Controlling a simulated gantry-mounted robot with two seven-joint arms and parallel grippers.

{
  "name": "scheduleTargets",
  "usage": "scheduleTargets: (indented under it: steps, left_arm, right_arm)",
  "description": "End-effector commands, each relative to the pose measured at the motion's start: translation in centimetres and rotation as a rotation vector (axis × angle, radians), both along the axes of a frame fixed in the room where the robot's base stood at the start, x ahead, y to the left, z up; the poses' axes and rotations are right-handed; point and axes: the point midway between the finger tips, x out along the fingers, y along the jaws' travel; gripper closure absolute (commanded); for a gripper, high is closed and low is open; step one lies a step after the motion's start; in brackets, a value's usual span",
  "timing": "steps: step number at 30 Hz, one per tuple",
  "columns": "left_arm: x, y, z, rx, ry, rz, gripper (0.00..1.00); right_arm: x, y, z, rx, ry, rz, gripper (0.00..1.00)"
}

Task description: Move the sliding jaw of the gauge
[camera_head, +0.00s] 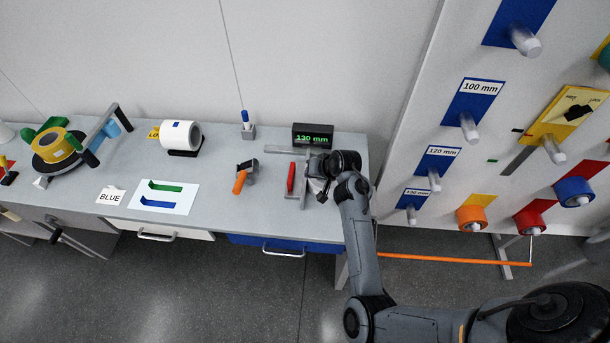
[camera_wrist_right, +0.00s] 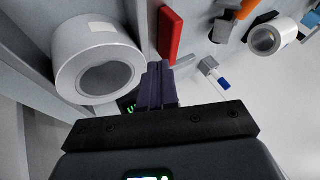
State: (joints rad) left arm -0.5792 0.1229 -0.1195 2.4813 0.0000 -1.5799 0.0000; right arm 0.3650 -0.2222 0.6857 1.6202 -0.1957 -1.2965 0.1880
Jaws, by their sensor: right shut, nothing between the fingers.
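The gauge (camera_head: 303,188) lies at the right end of the bench, a grey metal frame with a red bar (camera_head: 291,178) on it. Its display (camera_head: 313,136) reads 130 mm. In the right wrist view the red bar (camera_wrist_right: 170,35) is just beyond my fingertips; I cannot tell whether they touch it. My right gripper (camera_head: 315,177) is over the gauge's right side and hides part of it. In the wrist view its fingers (camera_wrist_right: 157,82) are shut with nothing between them. A white roll (camera_wrist_right: 97,58) lies close on their left. My left gripper is out of view.
An orange-handled tool (camera_head: 240,182), a blue pen in a holder (camera_head: 247,124) and a white roll on a black stand (camera_head: 181,135) stand left of the gauge. A peg board (camera_head: 500,125) with sized labels and coloured rolls rises at right. Bench between tool and gauge is clear.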

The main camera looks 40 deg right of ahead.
Motion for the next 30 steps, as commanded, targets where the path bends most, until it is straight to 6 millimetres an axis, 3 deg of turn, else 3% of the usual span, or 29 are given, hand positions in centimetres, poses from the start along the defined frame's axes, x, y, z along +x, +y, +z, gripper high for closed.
scheduleTargets:
  steps: [15,30]
  left_arm:
    - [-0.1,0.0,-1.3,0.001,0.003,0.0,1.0]
    - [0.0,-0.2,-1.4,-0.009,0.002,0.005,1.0]
  right_arm:
    - [4.3,0.4,-5.8,-0.002,0.001,0.001,1.0]
    - [4.9,0.4,-6.6,-0.003,0.0,0.0,1.0]
